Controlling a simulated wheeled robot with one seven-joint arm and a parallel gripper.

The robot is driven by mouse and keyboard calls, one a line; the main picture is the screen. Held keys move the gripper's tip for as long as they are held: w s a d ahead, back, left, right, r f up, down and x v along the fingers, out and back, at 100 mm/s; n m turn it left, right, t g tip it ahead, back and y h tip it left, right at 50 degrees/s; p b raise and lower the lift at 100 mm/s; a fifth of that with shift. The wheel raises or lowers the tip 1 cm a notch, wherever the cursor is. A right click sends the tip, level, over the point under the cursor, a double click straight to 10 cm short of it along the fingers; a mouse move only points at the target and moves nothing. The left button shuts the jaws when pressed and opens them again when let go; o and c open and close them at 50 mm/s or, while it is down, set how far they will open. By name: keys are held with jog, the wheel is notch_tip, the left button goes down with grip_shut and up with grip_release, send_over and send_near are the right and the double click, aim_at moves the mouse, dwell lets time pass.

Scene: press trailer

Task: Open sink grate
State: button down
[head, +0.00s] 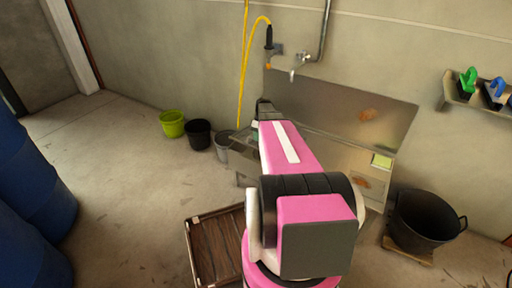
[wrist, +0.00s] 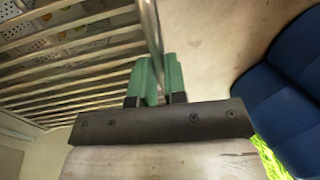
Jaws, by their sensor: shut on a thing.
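The sink grate (wrist: 75,68), a row of pale parallel metal bars, fills the upper left of the wrist view. A metal rim bar (wrist: 151,30) runs along its right side and down to my fingers. My gripper (wrist: 156,82) has green fingers shut on this bar. In the head view the metal sink (head: 350,100) stands against the wall, and my pink arm hides much of its basin. My fingertips and most of the grate are hidden there. I cannot tell how far the grate is tilted.
A yellow hose (head: 243,75) and a tap (head: 298,66) hang above the sink. A green bucket (head: 172,124) and a black bucket (head: 198,134) stand to its left, a black tub (head: 425,220) to its right. A wooden crate (head: 218,248) and blue barrels (head: 35,185) flank open floor.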

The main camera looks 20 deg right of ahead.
jog(key=w+d+r, duration=1)
jog(key=d+r, duration=0.3)
jog(key=r, duration=0.2)
jog(key=shift+r, duration=0.3)
jog(key=shift+d, duration=0.1)
jog(key=c, duration=1)
grip_release()
jog(key=shift+w+f, duration=0.1)
jog(key=shift+c, duration=0.3)
jog(key=shift+c, duration=0.5)
jog(key=shift+r, duration=0.3)
